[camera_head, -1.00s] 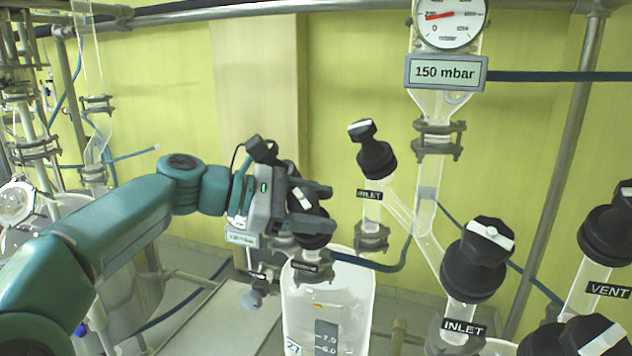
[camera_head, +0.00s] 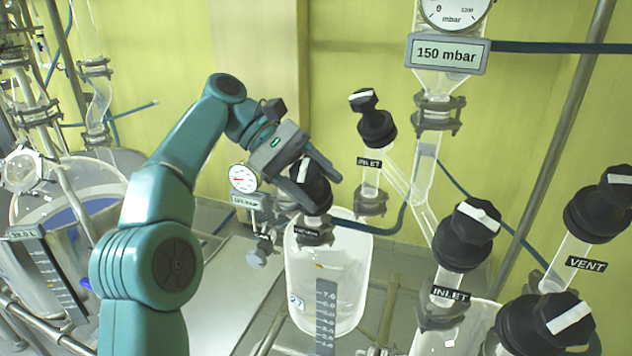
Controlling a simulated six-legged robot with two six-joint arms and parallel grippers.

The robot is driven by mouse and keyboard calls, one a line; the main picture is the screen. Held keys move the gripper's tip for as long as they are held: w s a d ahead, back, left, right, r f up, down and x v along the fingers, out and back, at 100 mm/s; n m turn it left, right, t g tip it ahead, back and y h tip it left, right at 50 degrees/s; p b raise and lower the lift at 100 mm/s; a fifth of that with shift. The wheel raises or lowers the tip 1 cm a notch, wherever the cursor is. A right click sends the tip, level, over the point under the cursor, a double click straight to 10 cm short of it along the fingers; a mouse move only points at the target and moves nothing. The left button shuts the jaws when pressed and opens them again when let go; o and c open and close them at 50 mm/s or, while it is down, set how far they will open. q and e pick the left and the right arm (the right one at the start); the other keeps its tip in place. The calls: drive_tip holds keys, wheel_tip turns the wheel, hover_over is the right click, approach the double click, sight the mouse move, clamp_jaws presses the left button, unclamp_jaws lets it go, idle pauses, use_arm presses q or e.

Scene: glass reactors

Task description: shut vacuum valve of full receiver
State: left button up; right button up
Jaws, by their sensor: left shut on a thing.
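My left gripper (camera_head: 306,170) reaches in from the left, tilted downward, and is shut on the black knob of a valve (camera_head: 312,192). The knob has a white bar on top, partly hidden by the fingers. A dark label on its neck is too small to read surely. The valve sits on top of a clear glass receiver (camera_head: 350,270) with a scale on its side; the liquid level in it is hard to tell. My right gripper is not in view.
Two valves labelled INLET (camera_head: 375,125) and (camera_head: 468,235) stand to the right, with a VENT valve (camera_head: 597,210) farther right. A 150 mbar display (camera_head: 447,53) hangs above. A small gauge (camera_head: 243,178) is left of the gripper. A blue hose runs right from the held valve.

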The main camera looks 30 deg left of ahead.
use_arm(q)
drive_tip(key=shift+r, duration=0.2)
idle(0.4)
drive_tip(key=o, duration=1)
drive_tip(key=shift+s, duration=0.1)
drive_tip(key=shift+c, duration=0.2)
drive_tip(key=shift+f, duration=0.15)
